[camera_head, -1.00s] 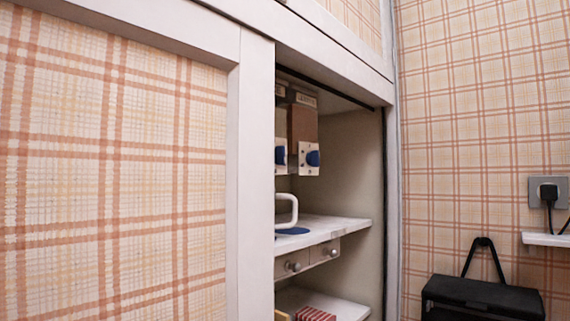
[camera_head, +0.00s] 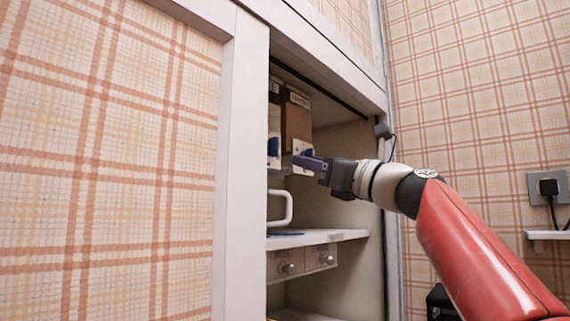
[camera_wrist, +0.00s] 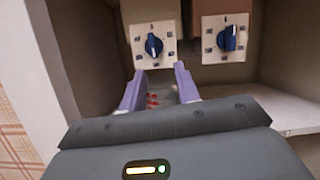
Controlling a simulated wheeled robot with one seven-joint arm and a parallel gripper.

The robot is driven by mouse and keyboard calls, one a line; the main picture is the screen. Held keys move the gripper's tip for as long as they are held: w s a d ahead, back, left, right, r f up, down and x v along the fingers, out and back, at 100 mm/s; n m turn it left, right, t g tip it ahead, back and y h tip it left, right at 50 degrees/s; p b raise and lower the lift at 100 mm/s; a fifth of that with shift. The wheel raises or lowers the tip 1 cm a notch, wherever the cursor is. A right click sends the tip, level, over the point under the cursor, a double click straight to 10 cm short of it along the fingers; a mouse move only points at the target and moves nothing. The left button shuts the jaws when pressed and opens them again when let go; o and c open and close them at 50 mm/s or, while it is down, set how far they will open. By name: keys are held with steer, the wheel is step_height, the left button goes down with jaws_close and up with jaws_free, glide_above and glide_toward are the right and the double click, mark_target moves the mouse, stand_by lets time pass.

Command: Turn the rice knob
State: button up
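Two dispensers hang side by side in the cabinet, each with a white plate and a blue knob. The right knob (camera_wrist: 229,38) is to the right of the fingers.
The cabinet frame (camera_head: 243,170) is close on the left. A socket with a plug (camera_head: 548,187) is on the right wall.

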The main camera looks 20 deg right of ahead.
mark_target(278, 145)
steer(key=shift+y, duration=0.4)
steer(key=w+a+r+p, duration=0.1)
steer(key=a+r+p, duration=0.1)
steer(key=w+a+r+p, duration=0.1)
steer(key=w+r+p, duration=0.1)
steer(key=p, duration=0.1)
steer(key=shift+w+a, duration=0.2)
steer(key=shift+a, duration=0.15)
steer(key=shift+w+a+r+p, duration=0.1)
steer(key=shift+w+a+p, duration=0.3)
steer(key=shift+w+a, duration=0.15)
steer(key=shift+w, duration=0.1)
steer(key=shift+c, duration=0.3)
jaws_close()
